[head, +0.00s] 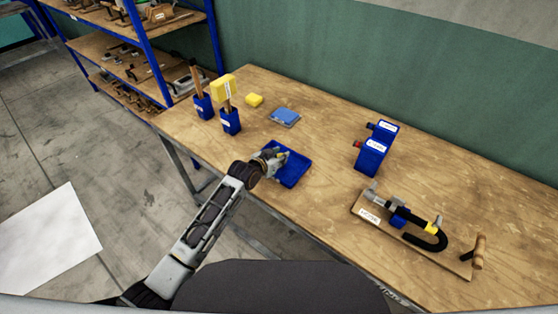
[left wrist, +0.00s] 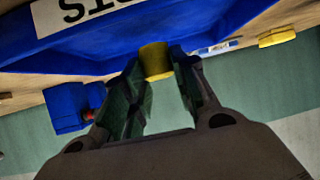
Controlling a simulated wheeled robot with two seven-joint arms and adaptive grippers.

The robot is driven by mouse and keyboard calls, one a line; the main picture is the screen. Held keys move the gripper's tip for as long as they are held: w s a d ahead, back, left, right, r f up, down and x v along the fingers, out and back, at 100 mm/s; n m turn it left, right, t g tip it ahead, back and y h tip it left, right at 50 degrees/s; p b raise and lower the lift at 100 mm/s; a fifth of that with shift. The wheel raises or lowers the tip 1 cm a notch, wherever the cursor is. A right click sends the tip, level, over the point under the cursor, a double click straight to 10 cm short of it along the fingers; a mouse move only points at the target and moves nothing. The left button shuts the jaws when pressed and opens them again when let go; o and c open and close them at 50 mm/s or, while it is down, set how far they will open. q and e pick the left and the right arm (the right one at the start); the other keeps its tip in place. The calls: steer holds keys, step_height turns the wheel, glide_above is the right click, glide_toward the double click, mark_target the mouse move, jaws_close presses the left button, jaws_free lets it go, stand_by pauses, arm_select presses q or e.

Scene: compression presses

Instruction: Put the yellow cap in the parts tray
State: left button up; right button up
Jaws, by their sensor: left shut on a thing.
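The parts tray (head: 294,173) is a shallow blue tray near the table's front edge, in the middle of the head view. In the left wrist view the tray (left wrist: 130,32) fills the top, with part of an upside-down white label. The yellow cap (left wrist: 156,61) is small and sits between the fingertips of my left gripper (left wrist: 157,75), which is shut on it. In the head view my left gripper (head: 277,156) is over the tray's left part, with a bit of yellow at its tips. I cannot tell whether the cap touches the tray. My right gripper is not in view.
Blue labelled blocks (head: 371,158) and a board with a clamp (head: 415,231) are to the right. Bare wood surrounds the tray.

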arm_select(q)
steer(key=shift+f, duration=1.15)
steer(key=shift+f, duration=0.15)
steer(key=o, duration=0.7)
steer(key=shift+o, duration=0.2)
steer(key=shift+v, duration=6.05)
